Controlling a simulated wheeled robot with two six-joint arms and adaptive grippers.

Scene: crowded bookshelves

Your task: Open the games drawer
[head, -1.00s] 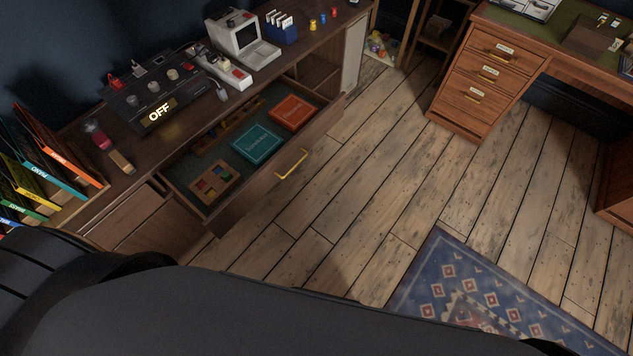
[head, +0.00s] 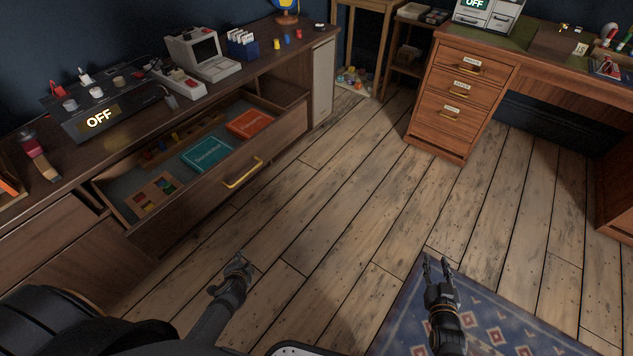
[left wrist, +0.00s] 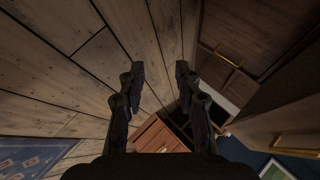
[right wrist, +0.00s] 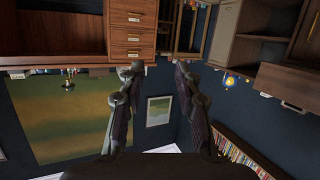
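The games drawer (head: 170,225) in the long dark wood cabinet stands pulled out in the head view. Inside lie a teal box (head: 207,154), an orange box (head: 250,123) and a wooden tray of coloured pieces (head: 153,193). Its brass handle (head: 243,172) is on the front, with no gripper touching it. My left gripper (head: 238,262) is below and apart from the drawer front; its fingers are spread and empty in the left wrist view (left wrist: 160,68). My right gripper (head: 436,262) is over the rug's edge, far from the drawer; it is open and empty in the right wrist view (right wrist: 156,70).
A control panel reading OFF (head: 98,120) and a small computer (head: 203,52) stand on the cabinet top. A desk with several drawers (head: 460,90) is at the right. The wooden floor (head: 340,190) between them is clear, with a blue rug (head: 500,310) in front.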

